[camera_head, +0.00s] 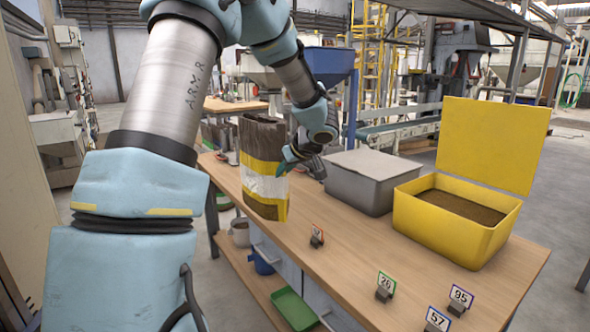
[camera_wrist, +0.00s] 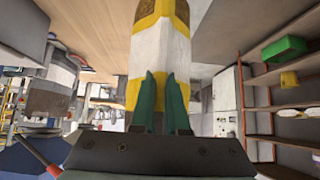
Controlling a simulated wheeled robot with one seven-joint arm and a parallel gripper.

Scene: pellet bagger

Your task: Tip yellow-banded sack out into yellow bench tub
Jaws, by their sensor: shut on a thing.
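The yellow-banded sack (camera_head: 264,183) is brown with yellow bands and a white panel. It stands roughly upright at the bench's left edge; I cannot tell whether its base touches the bench. My gripper (camera_head: 287,166) is shut on its right side. In the wrist view the green fingers of my gripper (camera_wrist: 160,103) pinch the sack (camera_wrist: 158,52) at its white and yellow part. The yellow bench tub (camera_head: 447,235) stands to the right on the bench, its lid raised at the back, with brown material inside. The sack's top looks folded or closed.
A grey tub (camera_head: 358,188) with its lid shut stands on the bench between the sack and the yellow tub. Small number cards, such as 26 (camera_head: 385,285) and 95 (camera_head: 460,298), stand along the front. A green tray (camera_head: 294,309) lies on the shelf below.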

